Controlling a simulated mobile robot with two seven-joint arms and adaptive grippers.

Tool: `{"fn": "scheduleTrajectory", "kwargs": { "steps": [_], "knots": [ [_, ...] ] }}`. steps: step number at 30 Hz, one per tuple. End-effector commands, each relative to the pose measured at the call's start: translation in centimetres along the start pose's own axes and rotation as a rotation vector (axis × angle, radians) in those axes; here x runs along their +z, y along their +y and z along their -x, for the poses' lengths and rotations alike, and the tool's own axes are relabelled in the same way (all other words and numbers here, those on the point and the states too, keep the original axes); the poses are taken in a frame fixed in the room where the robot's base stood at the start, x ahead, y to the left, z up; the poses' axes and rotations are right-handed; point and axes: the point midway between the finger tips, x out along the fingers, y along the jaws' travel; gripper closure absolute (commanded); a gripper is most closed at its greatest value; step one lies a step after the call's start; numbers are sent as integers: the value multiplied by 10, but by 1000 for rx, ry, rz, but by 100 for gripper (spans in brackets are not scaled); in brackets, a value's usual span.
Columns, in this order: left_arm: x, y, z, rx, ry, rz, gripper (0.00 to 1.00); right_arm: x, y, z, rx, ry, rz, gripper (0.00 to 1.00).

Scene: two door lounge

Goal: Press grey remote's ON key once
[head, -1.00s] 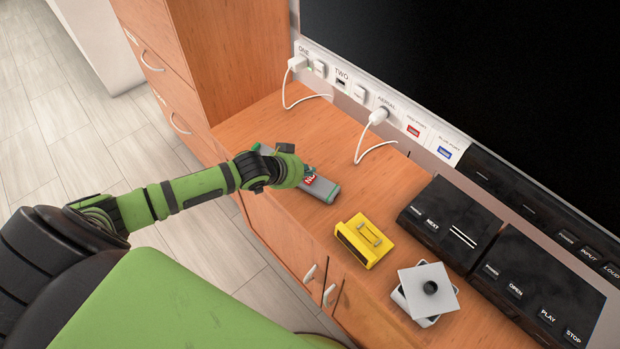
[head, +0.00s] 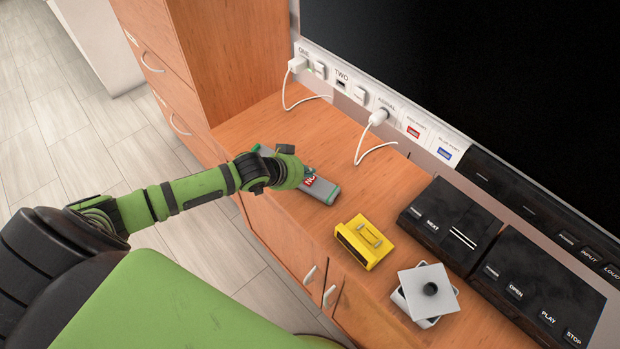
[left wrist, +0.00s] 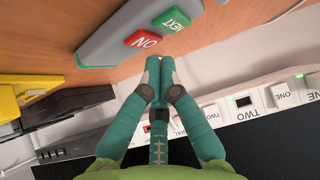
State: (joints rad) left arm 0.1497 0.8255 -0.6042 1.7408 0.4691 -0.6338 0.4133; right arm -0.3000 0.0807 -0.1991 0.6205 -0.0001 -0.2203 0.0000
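The grey remote (head: 327,194) lies on the wooden cabinet top, partly hidden by my left arm's hand in the head view. Its red ON key (head: 309,181) shows just beyond the hand. In the left wrist view the remote (left wrist: 100,42) shows its red ON key (left wrist: 143,39) beside a green NEXT key (left wrist: 171,19). My right gripper is not in view.
A yellow box (head: 364,241) and a white box with a grey plate and black knob (head: 428,291) stand nearby on the cabinet. Two black devices (head: 452,222) lie at the right. White cables (head: 371,150) run from the socket strip below the dark screen (head: 480,70).

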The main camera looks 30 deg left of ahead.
Motion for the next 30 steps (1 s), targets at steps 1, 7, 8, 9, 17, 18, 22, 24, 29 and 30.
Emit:
{"fn": "scheduleTrajectory", "kwargs": {
  "steps": [1,7,8,9,17,18,22,24,29,30],
  "knots": [
    [0,0,0,0,0,0,100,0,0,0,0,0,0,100],
    [3,0,-3,0,-1,0,100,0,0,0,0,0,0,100],
    [4,0,-4,0,-1,0,100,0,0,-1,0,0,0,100],
    [5,0,-4,0,0,0,100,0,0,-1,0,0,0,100],
    [6,0,-6,0,0,0,100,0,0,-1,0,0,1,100],
    [6,0,-6,0,0,0,100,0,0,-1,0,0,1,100],
    [6,0,-6,0,0,0,100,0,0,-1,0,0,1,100],
    [7,0,-6,0,0,0,100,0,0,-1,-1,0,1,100],
    [8,0,-8,0,0,0,100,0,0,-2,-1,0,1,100],
    [8,0,-8,0,0,0,100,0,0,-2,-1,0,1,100]
  ]
}}
